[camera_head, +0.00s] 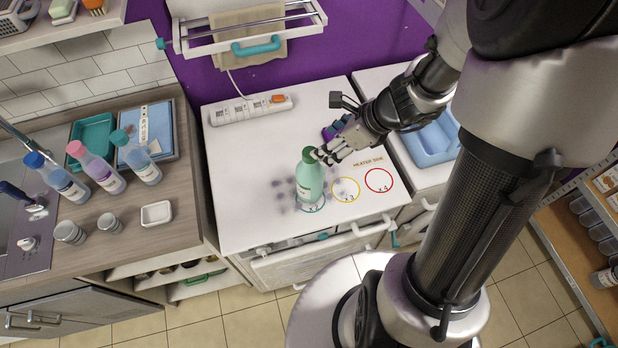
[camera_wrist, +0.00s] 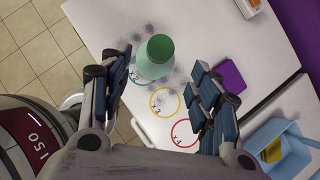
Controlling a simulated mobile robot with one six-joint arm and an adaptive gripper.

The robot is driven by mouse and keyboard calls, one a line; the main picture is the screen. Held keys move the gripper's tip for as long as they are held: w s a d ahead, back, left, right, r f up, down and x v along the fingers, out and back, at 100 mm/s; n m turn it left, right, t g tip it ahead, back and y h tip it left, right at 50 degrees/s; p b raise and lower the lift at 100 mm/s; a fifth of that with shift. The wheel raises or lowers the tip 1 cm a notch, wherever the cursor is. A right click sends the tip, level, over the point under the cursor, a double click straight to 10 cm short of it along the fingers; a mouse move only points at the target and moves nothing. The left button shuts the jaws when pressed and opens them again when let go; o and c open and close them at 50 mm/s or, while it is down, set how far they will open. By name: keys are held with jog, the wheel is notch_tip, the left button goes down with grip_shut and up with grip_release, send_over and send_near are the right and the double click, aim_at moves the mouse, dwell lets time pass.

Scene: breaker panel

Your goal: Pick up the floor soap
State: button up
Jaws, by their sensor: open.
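A light green bottle with a darker green cap (camera_head: 310,182), which seems to be the floor soap, stands upright on the white counter over a teal circle. I cannot read its label. In the wrist view the bottle (camera_wrist: 150,66) shows from above, between and beyond the fingertips. My gripper (camera_head: 326,153) is open and empty, at about cap height on the bottle's right side. In the wrist view my gripper (camera_wrist: 160,66) has its fingers spread wide. I cannot tell whether a finger touches the bottle.
Yellow (camera_head: 345,190) and red (camera_head: 379,180) circles lie right of the bottle. A purple block (camera_wrist: 230,75) sits near the right fingers. A power strip (camera_head: 250,109) lies at the back. Several other bottles (camera_head: 96,167) stand on the left counter. A blue bin (camera_head: 433,142) is at right.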

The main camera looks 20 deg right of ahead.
jog(key=b, duration=0.4)
send_over(310, 176)
jog(key=w, duration=0.3)
jog(key=f, duration=0.8)
jog(key=shift+d+f, duration=0.1)
jog(key=shift+d, duration=0.3)
jog(key=shift+s, duration=0.1)
jog(key=shift+c, duration=0.5)
grip_shut()
